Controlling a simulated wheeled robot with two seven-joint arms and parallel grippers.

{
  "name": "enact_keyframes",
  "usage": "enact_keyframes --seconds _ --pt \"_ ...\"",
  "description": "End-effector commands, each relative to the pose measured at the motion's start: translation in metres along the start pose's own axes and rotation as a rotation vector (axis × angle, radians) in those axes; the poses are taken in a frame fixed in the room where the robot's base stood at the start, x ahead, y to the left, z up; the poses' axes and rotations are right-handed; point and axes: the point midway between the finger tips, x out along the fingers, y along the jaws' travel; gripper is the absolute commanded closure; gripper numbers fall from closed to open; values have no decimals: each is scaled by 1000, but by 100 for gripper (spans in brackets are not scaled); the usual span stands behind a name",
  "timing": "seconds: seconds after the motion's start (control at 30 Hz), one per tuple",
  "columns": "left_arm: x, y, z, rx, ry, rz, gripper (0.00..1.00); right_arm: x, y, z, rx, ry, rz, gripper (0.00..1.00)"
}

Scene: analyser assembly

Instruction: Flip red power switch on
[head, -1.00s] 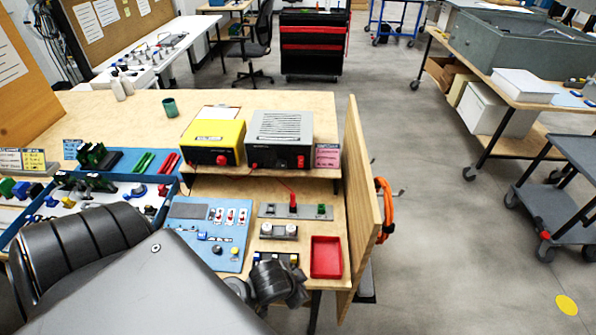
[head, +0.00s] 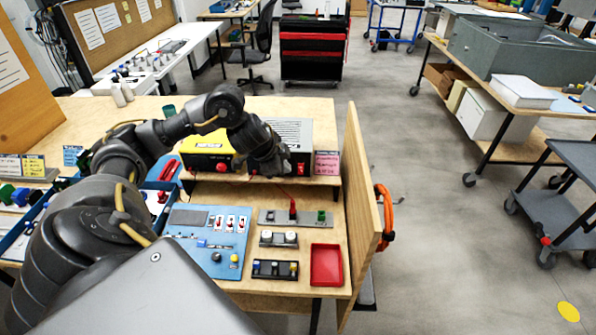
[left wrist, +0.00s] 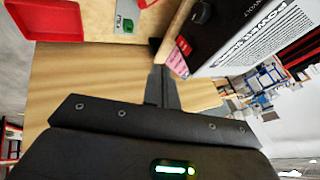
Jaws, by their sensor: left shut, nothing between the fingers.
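A red power switch (head: 301,169) is on the front right of the grey power supply (head: 294,132), on the raised shelf. My left gripper (head: 283,171) is in front of the power supply, just left of the switch, and hides the middle of its front. In the left wrist view the gripper's fingers (left wrist: 158,68) are together and empty, close to the power supply's dark front (left wrist: 215,28). I cannot tell whether they touch the switch, or which way it is set. My right gripper is not in view.
A yellow unit (head: 205,145) stands left of the power supply, partly behind my arm. A pink note (head: 327,163) is right of the switch. Below are a blue switch panel (head: 180,249), a red tray (head: 326,265) and small modules. An upright wooden panel (head: 358,190) bounds the right side.

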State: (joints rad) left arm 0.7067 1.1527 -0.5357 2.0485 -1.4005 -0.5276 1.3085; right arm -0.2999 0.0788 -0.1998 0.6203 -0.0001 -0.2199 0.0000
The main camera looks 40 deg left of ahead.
Motion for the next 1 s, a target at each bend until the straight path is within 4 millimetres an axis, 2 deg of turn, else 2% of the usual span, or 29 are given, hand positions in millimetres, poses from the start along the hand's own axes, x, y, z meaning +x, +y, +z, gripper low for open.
enact_keyframes --seconds 0.33,0.47,0.57,0.9,1.0 --pt "-1 -2 2 -3 -7 0 100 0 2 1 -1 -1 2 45" --pt "6 -1 1 -4 -5 1 100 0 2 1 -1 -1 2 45" --pt "18 -1 2 -6 -6 3 100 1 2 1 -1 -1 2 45" --pt "88 0 3 -6 -7 3 100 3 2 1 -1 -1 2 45" --pt "103 -6 3 -7 -8 -2 100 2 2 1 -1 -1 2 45"
